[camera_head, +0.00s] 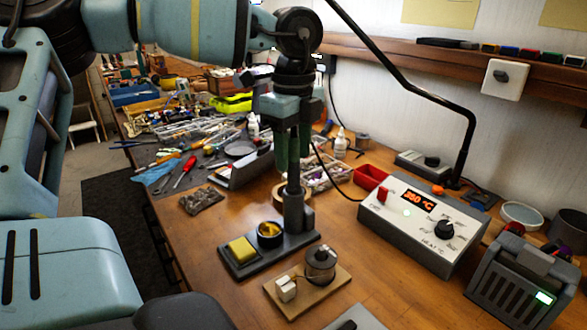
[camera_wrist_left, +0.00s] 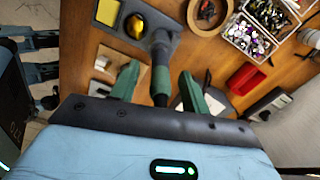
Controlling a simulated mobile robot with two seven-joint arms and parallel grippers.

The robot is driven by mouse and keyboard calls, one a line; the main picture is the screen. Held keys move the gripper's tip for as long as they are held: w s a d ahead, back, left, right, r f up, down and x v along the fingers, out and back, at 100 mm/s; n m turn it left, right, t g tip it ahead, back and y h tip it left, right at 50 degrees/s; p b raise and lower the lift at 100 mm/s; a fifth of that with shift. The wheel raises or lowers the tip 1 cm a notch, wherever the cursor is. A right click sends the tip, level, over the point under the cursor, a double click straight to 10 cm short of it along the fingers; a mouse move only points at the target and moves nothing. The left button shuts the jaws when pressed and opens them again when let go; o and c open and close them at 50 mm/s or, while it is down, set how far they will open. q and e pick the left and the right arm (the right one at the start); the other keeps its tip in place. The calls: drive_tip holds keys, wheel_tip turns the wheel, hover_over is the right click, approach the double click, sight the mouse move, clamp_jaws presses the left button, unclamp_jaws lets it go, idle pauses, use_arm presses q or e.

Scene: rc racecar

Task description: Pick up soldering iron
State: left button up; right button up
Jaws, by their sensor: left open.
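The soldering iron stands upright in its dark grey stand (camera_head: 240,262). In the left wrist view its green handle (camera_wrist_left: 161,80) rises between the two green fingers of my left gripper (camera_wrist_left: 158,88), with a gap on either side. In the head view my left gripper (camera_head: 292,150) points down over the stand, and its fingers mostly hide the iron. The stand also shows in the left wrist view (camera_wrist_left: 175,18), with a yellow sponge (camera_head: 242,250) and a round brass-coloured cleaner (camera_head: 269,231) on it. My right gripper is not in view.
The white soldering station (camera_head: 415,235) with a red display stands to the right, and a black cable runs from it toward the iron. A small wooden board (camera_head: 318,297) with a motor lies in front of the stand. Tools and parts trays crowd the bench (camera_head: 185,232) behind.

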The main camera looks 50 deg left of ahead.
use_arm(q)
drive_tip(key=shift+c, duration=0.3)
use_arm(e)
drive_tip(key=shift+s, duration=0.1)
use_arm(q)
clamp_jaws()
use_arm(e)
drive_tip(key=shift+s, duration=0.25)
use_arm(q)
drive_tip(key=shift+r, duration=0.85)
wheel_tip(320, 180, up, 16)
drive_tip(key=shift+r+p, duration=0.15)
drive_tip(key=shift+p, duration=0.3)
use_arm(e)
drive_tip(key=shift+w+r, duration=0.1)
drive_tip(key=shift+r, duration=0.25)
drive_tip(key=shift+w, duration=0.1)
